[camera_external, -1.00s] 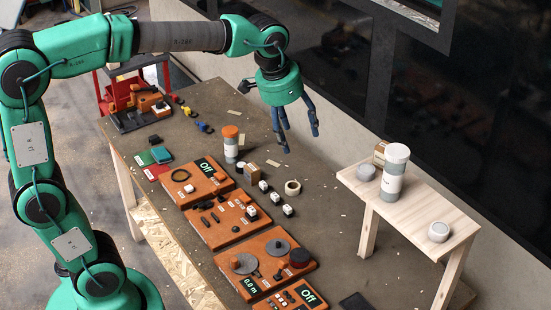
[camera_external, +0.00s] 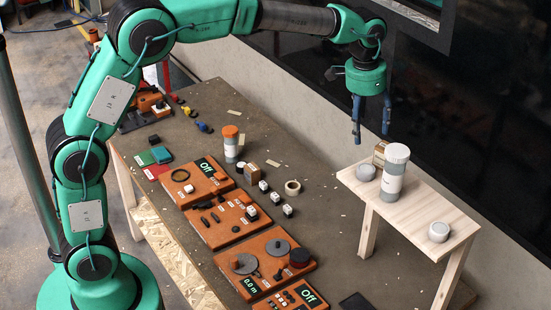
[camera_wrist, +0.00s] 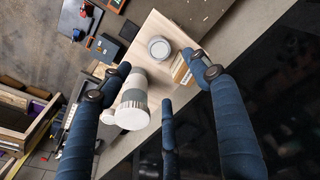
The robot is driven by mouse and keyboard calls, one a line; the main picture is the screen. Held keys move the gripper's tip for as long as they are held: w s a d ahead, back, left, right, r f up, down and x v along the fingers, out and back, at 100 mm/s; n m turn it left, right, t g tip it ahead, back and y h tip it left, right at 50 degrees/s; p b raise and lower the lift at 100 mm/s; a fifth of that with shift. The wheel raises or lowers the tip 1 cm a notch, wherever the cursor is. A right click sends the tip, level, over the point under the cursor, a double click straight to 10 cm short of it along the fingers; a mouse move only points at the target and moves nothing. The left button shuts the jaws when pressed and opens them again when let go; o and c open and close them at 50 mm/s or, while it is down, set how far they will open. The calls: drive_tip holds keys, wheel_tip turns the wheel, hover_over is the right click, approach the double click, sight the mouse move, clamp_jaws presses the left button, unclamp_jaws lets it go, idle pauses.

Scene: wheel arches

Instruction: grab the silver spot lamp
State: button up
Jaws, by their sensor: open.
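Two low round silver-grey pieces lie on the small wooden stand (camera_external: 415,205); I cannot tell for sure which is the silver spot lamp. One grey disc (camera_external: 366,173) is at the stand's near left end, and shows in the wrist view (camera_wrist: 159,48) with a pale face and grey rim. The other round piece (camera_external: 438,231) is at the right end. My gripper (camera_external: 371,135) points down above the stand's left end, open and empty. In the wrist view its blue fingers (camera_wrist: 158,66) are spread, with the first disc between and beyond them.
A tall white-and-grey bottle (camera_external: 395,172) stands close beside the first disc; it also shows in the wrist view (camera_wrist: 131,103). A small brown box (camera_external: 380,152) is behind the disc. The lower table holds orange panels (camera_external: 222,218) and an orange-capped bottle (camera_external: 231,144). A dark wall runs behind.

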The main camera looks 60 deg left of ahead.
hover_over(367, 168)
drive_tip(key=shift+s+a+f, duration=0.1)
drive_tip(key=shift+s+f, duration=0.05)
drive_tip(key=shift+f, duration=1.25)
drive_tip(key=shift+s+f, duration=0.15)
drive_tip(key=shift+f, duration=1.3)
drive_tip(key=shift+s+a+f, duration=0.1)
drive_tip(key=shift+s+f, duration=0.05)
drive_tip(key=shift+f, duration=1.25)
drive_tip(key=shift+f, duration=0.15)
drive_tip(key=shift+w+d+f+p, duration=0.15)
drive_tip(key=shift+f+p, duration=0.15)
drive_tip(key=shift+f, duration=0.95)
drive_tip(key=shift+w+f+p, duration=0.1)
drive_tip(key=shift+f+p, duration=0.2)
drive_tip(key=shift+f, duration=0.9)
drive_tip(key=c, duration=1.2)
drive_tip(key=shift+r, duration=0.15)
